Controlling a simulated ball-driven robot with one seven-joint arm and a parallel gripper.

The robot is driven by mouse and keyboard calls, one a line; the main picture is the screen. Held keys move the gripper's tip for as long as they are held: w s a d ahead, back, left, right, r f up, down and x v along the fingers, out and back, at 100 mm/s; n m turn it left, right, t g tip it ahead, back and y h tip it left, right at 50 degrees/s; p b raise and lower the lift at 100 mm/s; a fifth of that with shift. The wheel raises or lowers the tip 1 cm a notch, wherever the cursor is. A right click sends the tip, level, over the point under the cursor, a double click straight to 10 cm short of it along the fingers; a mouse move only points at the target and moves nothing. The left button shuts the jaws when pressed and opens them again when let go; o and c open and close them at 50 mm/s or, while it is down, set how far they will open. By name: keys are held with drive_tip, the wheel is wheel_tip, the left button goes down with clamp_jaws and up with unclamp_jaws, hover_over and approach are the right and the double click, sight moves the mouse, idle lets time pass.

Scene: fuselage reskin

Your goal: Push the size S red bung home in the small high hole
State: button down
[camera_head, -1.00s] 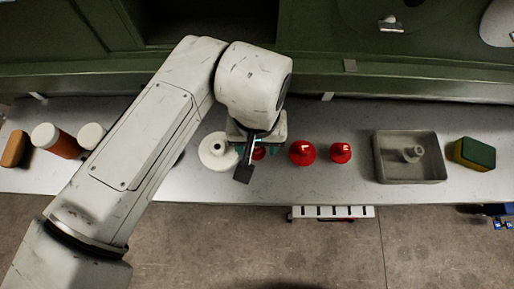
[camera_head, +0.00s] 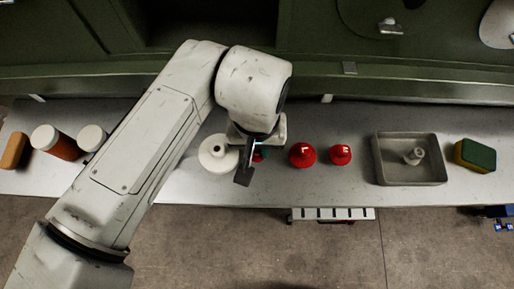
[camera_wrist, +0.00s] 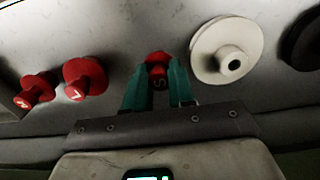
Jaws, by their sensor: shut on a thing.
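I cannot tell whether the bung still touches the bench. The small high hole is not seen in either view.
Two more red bungs (camera_head: 302,154) (camera_head: 340,154) stand just right of my gripper, and a white flanged piece (camera_head: 217,153) stands close on its left. A grey tray (camera_head: 378,160) and a sponge (camera_head: 475,155) lie farther right. Green panelling (camera_head: 420,85) rises behind the bench.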

drive_tip(key=shift+r+p, duration=1.65)
drive_tip(key=shift+p, duration=0.1)
drive_tip(key=shift+r+p, duration=1.25)
drive_tip(key=shift+r, duration=0.2)
